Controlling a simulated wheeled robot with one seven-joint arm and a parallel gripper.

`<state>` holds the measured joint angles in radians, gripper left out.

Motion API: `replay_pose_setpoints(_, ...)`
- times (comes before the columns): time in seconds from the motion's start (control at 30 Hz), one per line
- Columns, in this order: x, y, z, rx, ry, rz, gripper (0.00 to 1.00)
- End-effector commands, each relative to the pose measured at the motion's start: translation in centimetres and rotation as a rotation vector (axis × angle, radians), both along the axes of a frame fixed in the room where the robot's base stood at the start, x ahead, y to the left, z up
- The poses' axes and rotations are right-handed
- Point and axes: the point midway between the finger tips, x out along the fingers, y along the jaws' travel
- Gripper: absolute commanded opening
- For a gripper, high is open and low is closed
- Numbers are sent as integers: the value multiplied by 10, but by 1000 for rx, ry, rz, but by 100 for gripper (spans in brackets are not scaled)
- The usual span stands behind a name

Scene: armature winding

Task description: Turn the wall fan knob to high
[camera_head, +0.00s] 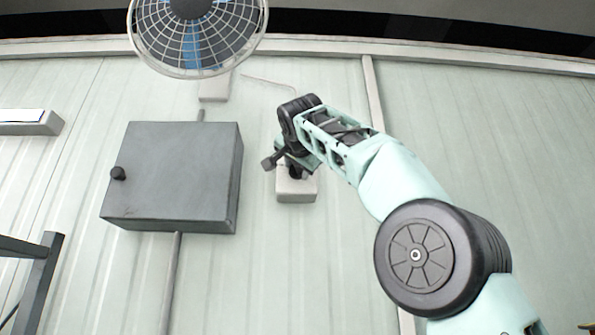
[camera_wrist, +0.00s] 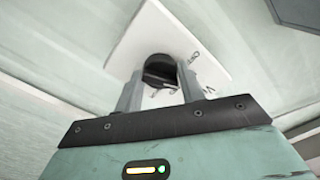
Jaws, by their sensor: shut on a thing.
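The wall fan (camera_head: 198,35) hangs at the top of the head view. Its control is a small white box (camera_head: 296,190) on the wall, right of the grey cabinet. In the wrist view the white plate (camera_wrist: 140,45) shows tilted, with dark lettering partly readable. The black round knob (camera_wrist: 160,70) sits on the plate between my fingers. My gripper (camera_wrist: 160,92) is shut on the knob, with a finger on each side. In the head view my gripper (camera_head: 292,168) covers the upper part of the box. The knob's pointer setting cannot be told.
A grey cabinet (camera_head: 172,178) with a black handle is on the wall left of the box, with a conduit (camera_head: 172,285) below it. A vertical wall strip (camera_head: 372,95) stands right of the box. A dark frame (camera_head: 40,285) stands at lower left.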

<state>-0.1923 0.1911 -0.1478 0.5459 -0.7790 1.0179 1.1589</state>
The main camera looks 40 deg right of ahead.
Motion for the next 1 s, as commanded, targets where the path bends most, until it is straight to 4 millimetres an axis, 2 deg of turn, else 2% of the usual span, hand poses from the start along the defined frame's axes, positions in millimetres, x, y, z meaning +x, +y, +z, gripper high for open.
replay_pose_setpoints(1.0,-1,0,0,798,-541,-1,16)
